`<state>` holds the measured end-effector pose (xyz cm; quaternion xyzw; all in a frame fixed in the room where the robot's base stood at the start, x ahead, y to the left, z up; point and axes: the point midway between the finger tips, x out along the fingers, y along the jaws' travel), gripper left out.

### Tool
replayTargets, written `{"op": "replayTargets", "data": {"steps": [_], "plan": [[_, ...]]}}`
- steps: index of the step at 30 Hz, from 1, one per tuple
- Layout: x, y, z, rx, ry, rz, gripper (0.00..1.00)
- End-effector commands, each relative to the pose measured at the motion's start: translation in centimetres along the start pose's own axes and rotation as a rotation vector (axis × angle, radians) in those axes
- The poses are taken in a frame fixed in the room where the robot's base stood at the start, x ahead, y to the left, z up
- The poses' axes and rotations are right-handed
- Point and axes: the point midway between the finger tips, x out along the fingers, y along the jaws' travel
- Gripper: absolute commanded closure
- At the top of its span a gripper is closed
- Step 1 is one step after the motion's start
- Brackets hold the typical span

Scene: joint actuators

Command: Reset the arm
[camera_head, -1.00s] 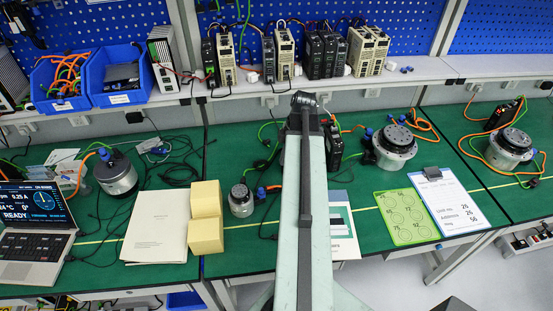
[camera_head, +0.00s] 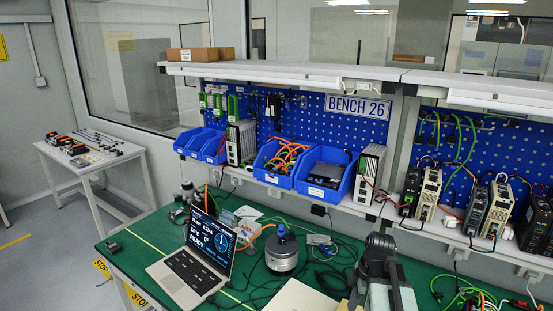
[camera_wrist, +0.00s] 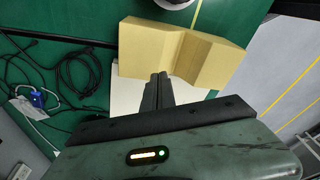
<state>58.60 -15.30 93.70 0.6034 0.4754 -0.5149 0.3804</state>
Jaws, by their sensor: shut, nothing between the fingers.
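My gripper (camera_wrist: 157,92) shows in the wrist view with its two dark fingers together and nothing between them. It points toward a cream block with a V-shaped notch (camera_wrist: 182,52) and a pale sheet or booklet (camera_wrist: 128,90) on the green bench. I cannot tell how high the fingertips are above them. In the head view, part of my arm (camera_head: 384,275) stands at the bottom right of centre, in front of the bench. Its lower part is cut off by the picture edge, and my fingertips cannot be made out there.
A laptop (camera_head: 192,262) and a round actuator (camera_head: 281,252) stand on the green bench (camera_head: 150,238) left of my arm. Blue bins (camera_head: 325,174) and drive modules (camera_head: 428,194) line the shelf behind. Loose black cables (camera_wrist: 75,75) lie nearby. A white side table (camera_head: 90,158) stands far left.

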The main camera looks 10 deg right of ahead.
Motion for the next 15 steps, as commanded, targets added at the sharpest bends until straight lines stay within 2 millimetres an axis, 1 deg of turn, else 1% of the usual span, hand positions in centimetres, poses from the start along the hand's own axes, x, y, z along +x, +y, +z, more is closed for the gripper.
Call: {"op": "replayTargets", "data": {"steps": [1, 2, 3, 5, 6, 8, 9, 10, 15], "plan": [[0.8, -0.8, -4.0, 0.006, -0.018, -0.012, 1.0], [1.2, -1.2, -6.0, 0.029, -0.032, -0.015, 1.0], [1.8, -1.9, -8.4, 0.073, -0.049, -0.018, 1.0], [2.5, -3.1, -11.8, 0.166, -0.077, -0.013, 1.0], [2.9, -3.8, -13.4, 0.244, -0.095, -0.005, 1.0], [3.2, -4.7, -15.0, 0.376, -0.115, 0.012, 1.0], [3.4, -5.1, -15.6, 0.472, -0.127, 0.027, 1.0], [3.4, -5.3, -15.7, 0.549, -0.134, 0.039, 1.0], [3.3, -5.5, -14.6, 0.996, -0.149, 0.108, 1.0]]}}
